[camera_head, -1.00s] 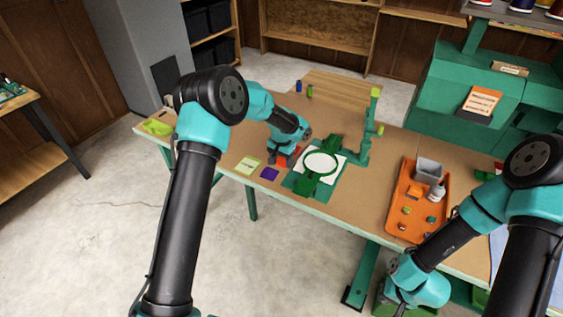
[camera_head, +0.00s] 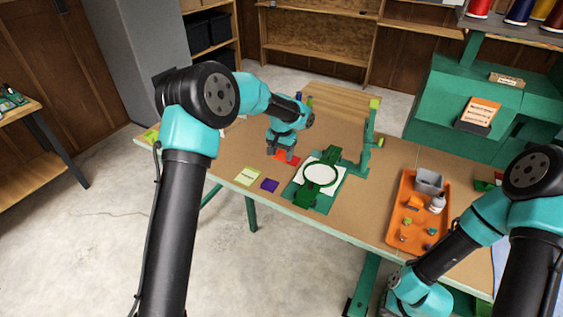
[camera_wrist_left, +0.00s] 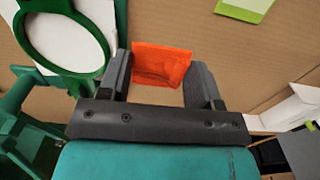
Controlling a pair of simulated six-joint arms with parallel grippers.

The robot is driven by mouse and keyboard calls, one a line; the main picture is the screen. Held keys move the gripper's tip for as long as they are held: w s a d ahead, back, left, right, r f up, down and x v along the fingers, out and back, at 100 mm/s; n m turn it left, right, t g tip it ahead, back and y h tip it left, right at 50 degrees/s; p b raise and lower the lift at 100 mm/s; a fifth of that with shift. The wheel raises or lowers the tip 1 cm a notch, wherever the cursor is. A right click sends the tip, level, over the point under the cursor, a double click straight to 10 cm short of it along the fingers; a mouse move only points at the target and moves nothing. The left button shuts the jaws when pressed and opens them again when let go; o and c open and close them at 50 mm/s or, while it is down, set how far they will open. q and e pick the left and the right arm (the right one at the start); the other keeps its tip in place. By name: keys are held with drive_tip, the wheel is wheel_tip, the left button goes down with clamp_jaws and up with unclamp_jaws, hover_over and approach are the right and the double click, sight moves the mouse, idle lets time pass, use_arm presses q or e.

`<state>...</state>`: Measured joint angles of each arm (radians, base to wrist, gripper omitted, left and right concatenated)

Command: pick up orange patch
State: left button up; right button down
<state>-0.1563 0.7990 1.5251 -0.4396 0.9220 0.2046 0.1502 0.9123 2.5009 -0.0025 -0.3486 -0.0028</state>
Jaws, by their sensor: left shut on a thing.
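The orange patch (camera_wrist_left: 160,65) is a flat red-orange piece between the fingers of my left gripper (camera_wrist_left: 165,88) in the left wrist view. The gripper is shut on it, and the patch looks slightly tilted. In the head view the patch (camera_head: 290,160) shows just below my left gripper (camera_head: 284,150), at the back left of the green hoop frame (camera_head: 321,175). Its height above the table is hard to tell. My right arm comes in at the lower right of the head view, and its fingers are out of sight.
A pale green patch (camera_head: 247,177) and a purple patch (camera_head: 270,185) lie near the table's front edge. An orange tray (camera_head: 404,229) with a grey bin and small items stands to the right. A green post (camera_head: 371,135) rises behind the hoop frame.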

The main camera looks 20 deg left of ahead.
use_arm(q)
drive_tip(key=shift+r, duration=0.5)
hover_over(319, 176)
drive_tip(key=shift+f, duration=0.4)
drive_tip(key=shift+f, duration=0.2)
drive_tip(key=shift+f, duration=1.55)
drive_tip(key=shift+f, duration=0.25)
drive_tip(key=shift+f, duration=1.55)
